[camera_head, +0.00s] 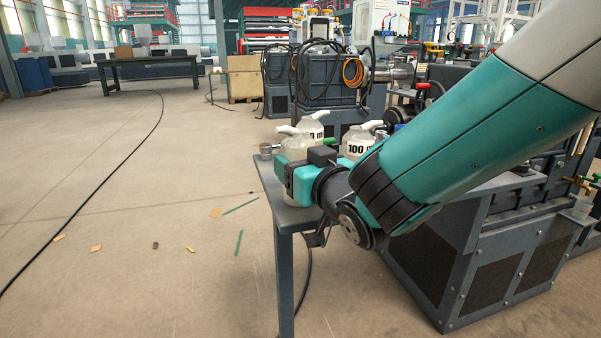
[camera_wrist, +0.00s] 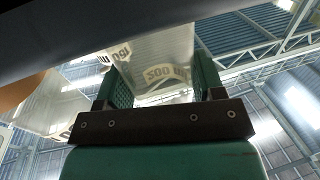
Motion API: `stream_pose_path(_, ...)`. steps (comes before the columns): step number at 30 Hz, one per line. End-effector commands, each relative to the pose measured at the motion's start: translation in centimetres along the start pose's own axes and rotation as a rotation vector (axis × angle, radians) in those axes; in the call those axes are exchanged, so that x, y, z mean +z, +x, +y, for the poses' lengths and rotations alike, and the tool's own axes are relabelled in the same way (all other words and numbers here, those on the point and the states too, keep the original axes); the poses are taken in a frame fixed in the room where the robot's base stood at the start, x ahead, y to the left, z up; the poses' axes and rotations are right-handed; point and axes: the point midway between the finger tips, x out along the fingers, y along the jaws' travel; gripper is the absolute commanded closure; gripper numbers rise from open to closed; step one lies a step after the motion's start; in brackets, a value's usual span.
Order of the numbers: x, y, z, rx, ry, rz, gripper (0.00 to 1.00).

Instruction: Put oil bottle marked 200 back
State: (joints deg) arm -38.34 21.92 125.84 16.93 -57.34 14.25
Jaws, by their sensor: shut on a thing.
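My gripper (camera_head: 296,165) is over the left end of the grey metal table. In the wrist view its two green fingers (camera_wrist: 163,80) are closed on either side of a whitish translucent bottle (camera_wrist: 165,50) with "200" printed on it. In the head view this bottle (camera_head: 292,146) shows partly above my gripper, with a pale spout on top. Its base is hidden, so I cannot tell whether it touches the table. A bottle marked 100 (camera_head: 358,143) stands to the right, and another white bottle (camera_head: 312,122) is just behind the held one.
The table (camera_head: 285,214) has its left edge close by my gripper. A small metal piece (camera_head: 267,149) is at its far left corner. Another white bottle (camera_wrist: 50,100) is close beside the held one in the wrist view. Machinery (camera_head: 480,265) stands to the right; the floor at left is mostly open.

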Motion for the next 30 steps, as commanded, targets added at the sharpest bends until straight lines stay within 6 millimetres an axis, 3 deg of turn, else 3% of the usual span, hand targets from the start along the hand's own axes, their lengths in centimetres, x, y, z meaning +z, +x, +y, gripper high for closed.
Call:
stream_pose_path(11,0.8,0.0,0.0,0.0,0.001,0.003,1.0)
stream_pose_path(12,0.7,0.0,0.0,0.0,0.001,0.002,0.31)
stream_pose_path(15,0.7,0.0,0.0,0.0,0.001,0.002,0.12)
stream_pose_path(25,0.2,0.0,0.0,0.0,0.001,0.002,0.12)
stream_pose_path(30,0.6,-2.7,-0.1,-0.002,-0.001,0.001,0.12)
